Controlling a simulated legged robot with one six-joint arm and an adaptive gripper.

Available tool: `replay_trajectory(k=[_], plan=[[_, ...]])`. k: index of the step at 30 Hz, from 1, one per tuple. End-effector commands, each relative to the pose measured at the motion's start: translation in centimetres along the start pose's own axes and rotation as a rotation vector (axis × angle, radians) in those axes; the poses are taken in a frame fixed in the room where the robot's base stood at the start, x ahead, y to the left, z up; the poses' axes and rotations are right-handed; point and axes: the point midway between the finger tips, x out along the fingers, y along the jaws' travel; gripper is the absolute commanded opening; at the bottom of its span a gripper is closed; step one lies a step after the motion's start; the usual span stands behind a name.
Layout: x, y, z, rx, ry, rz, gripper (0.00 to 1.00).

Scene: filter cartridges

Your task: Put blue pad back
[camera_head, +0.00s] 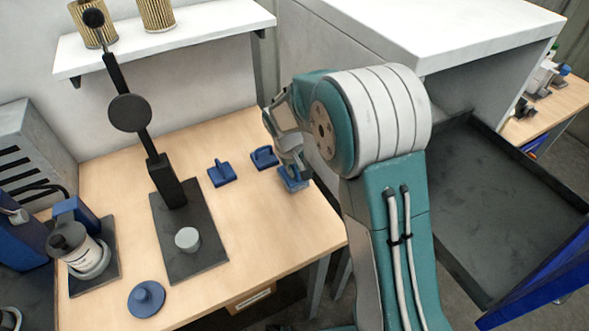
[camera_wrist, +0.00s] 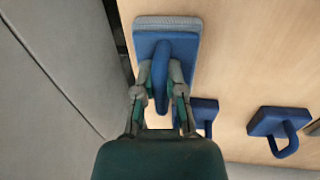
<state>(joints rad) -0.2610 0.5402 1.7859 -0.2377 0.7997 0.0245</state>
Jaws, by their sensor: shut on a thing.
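My gripper (camera_head: 285,150) is shut on the handle of a blue pad (camera_head: 293,180) near the right edge of the wooden bench. In the wrist view the held blue pad (camera_wrist: 187,42) shows a grey layer along its far edge, and my gripper's fingers (camera_wrist: 161,78) close around its upright handle. I cannot tell whether this pad touches the bench. Two more blue pads with handles, a middle one (camera_head: 264,157) and a left one (camera_head: 222,174), rest on the bench to its left. They also show in the wrist view (camera_wrist: 204,108) (camera_wrist: 275,122).
A black stand (camera_head: 172,190) on a dark plate rises left of the pads. A round blue knobbed disc (camera_head: 146,298) lies at the front, and a white bottle (camera_head: 82,254) stands at left. A shelf (camera_head: 180,40) with cartridges hangs above. Bare bench (camera_head: 270,230) lies in front of the pads.

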Motion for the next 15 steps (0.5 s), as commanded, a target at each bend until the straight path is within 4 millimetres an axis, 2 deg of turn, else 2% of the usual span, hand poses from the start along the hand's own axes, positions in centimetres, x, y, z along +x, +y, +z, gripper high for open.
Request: replay_trajectory(k=[1,3,15], plan=[[0.10,-0.02,0.01,0.000,-0.001,0.000,0.18],[0.08,-0.02,0.01,0.000,-0.001,0.000,0.48],[-0.01,-0.06,0.00,0.000,-0.001,0.000,0.48]])
